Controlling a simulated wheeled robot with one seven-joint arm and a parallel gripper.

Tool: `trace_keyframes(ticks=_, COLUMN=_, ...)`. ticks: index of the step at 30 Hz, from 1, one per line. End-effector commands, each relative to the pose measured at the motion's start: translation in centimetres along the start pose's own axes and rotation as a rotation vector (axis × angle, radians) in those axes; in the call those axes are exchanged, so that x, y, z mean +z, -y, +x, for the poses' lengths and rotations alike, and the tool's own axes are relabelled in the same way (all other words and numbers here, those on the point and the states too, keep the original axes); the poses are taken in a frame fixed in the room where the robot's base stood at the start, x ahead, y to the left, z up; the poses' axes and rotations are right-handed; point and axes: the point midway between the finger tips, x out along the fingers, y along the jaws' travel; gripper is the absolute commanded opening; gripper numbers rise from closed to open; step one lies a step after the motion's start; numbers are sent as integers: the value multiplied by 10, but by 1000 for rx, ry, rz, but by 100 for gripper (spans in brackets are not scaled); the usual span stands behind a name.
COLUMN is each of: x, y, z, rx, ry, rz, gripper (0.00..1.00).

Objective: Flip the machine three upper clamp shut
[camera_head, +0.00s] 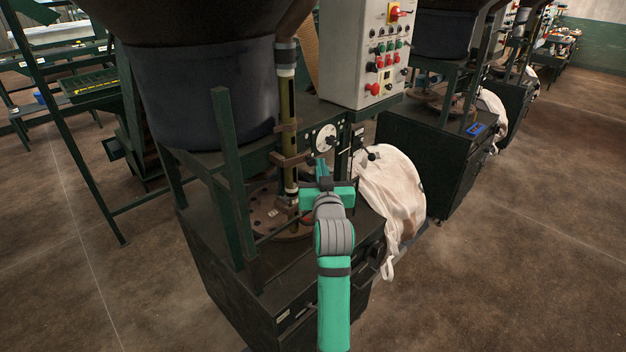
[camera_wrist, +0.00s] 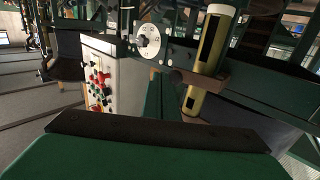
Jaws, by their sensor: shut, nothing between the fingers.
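The near machine (camera_head: 235,270) is a dark green bench with a vertical olive tube (camera_head: 288,105) in front of a big dark hopper. Brown clamp-like brackets (camera_head: 290,160) sit around the tube; I cannot tell which is the upper clamp or whether it is shut. The wrist view shows the tube (camera_wrist: 212,45) tilted, with a brown bracket (camera_wrist: 203,80) across it. My gripper (camera_head: 323,166) is shut and empty, just right of the tube in the picture, near the brackets. In the wrist view, my green gripper body fills the bottom and hides what lies below.
A white control box (camera_head: 362,50) with coloured buttons stands above, right of the tube. A round white dial (camera_head: 325,137) is on the frame behind my gripper. A pale bulk bag (camera_head: 398,190) hangs to the right. Green posts (camera_head: 230,180) stand left; open floor lies right.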

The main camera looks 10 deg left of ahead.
Motion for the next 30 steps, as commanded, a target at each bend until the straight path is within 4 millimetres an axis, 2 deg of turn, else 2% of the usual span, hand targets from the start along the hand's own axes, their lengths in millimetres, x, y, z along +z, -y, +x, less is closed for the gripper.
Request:
trace_keyframes(ticks=12, x=1, y=-4, z=22, rx=-1, ry=1, rz=0, gripper=0)
trace_keyframes(ticks=30, x=0, y=-6, z=26, rx=0, ry=1, rz=0, gripper=0)
